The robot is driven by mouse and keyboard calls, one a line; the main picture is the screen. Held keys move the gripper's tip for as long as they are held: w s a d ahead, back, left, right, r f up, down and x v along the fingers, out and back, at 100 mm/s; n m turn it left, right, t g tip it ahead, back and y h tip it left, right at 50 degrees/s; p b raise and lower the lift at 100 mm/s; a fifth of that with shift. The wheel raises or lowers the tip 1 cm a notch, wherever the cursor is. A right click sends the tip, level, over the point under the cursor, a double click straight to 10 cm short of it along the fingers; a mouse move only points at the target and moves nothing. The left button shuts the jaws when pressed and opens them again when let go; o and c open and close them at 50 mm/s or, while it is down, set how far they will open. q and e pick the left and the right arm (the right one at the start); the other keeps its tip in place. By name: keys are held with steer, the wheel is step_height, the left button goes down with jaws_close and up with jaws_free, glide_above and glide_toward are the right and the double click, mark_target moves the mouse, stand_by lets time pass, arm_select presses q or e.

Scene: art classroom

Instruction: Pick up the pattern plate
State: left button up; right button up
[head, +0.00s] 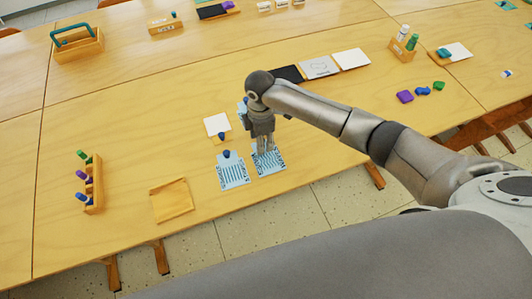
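Two light-blue plates with dark blue patterns lie side by side near the table's front edge, the left patterned plate (233,176) and the right patterned plate (271,165). A dark blue knob (226,154) shows at the top of the left plate. My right gripper (265,151) points down over the upper part of the right plate and hides some of it. Its fingertips are at or just above that plate; contact is unclear. The fingers look close together, but whether they hold anything cannot be told. My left gripper is not in view.
A wooden board (171,201) and a wooden rack (95,185) with coloured bottles are to the left. A white square (217,125) lies behind the plates. Dark and white sheets (319,67) lie farther back. Purple, blue and green pieces (405,97) are to the right.

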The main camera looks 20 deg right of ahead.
jaws_close()
steer(key=shift+r, duration=0.1)
stand_by(0.4)
